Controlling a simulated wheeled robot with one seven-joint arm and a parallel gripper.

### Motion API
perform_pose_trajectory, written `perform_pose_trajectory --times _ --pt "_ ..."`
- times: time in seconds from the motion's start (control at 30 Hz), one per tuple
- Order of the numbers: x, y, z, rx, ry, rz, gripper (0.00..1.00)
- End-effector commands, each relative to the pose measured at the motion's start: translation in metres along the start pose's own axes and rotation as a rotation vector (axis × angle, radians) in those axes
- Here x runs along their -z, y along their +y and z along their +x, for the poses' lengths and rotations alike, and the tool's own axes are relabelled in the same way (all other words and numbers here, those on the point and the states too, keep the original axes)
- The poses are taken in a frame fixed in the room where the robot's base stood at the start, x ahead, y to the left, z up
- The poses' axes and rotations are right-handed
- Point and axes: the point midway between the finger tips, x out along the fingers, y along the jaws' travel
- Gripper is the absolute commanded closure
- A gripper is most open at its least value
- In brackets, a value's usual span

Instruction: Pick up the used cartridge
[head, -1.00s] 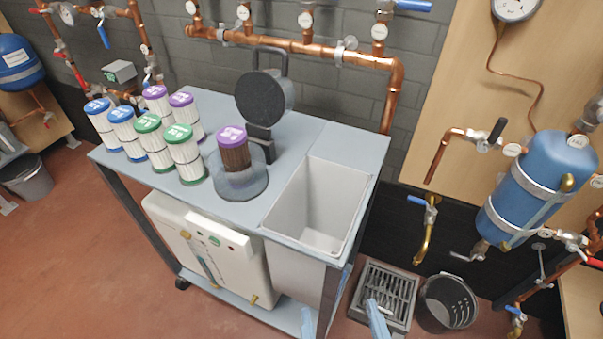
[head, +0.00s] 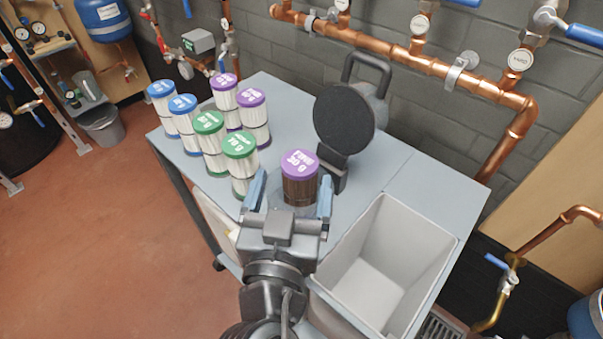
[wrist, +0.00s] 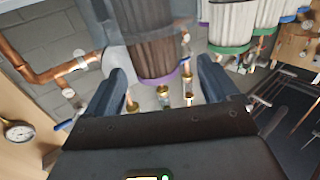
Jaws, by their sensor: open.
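The used cartridge (head: 300,187) is brown and pleated with a purple top. It stands upright on the table in a clear round dish (head: 272,198). In the wrist view the brown cartridge (wrist: 152,57) shows upside down, its purple rim towards my gripper. My gripper (head: 291,190) is open and empty, with one blue finger to each side of the cartridge in the picture. In the wrist view my gripper (wrist: 162,72) has the cartridge between and beyond its fingertips. I cannot tell whether either finger touches it.
Clean white cartridges with blue, green (head: 240,160) and purple caps stand to the left. A black round device with a handle (head: 344,118) stands close behind the used cartridge. An open white bin (head: 437,240) is set into the table at right. Copper pipes (head: 440,72) run along the wall.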

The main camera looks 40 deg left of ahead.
Motion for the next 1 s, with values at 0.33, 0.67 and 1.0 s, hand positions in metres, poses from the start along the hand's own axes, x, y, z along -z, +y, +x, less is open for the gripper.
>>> perform_pose_trajectory --times 0.33,0.67,1.0 --pt "0.006 0.005 0.043 0.0 0.0 0.002 0.12" --pt "0.001 0.005 0.063 0.001 0.0 0.001 0.12" --pt "0.002 0.006 0.063 0.0 0.0 0.001 0.33"
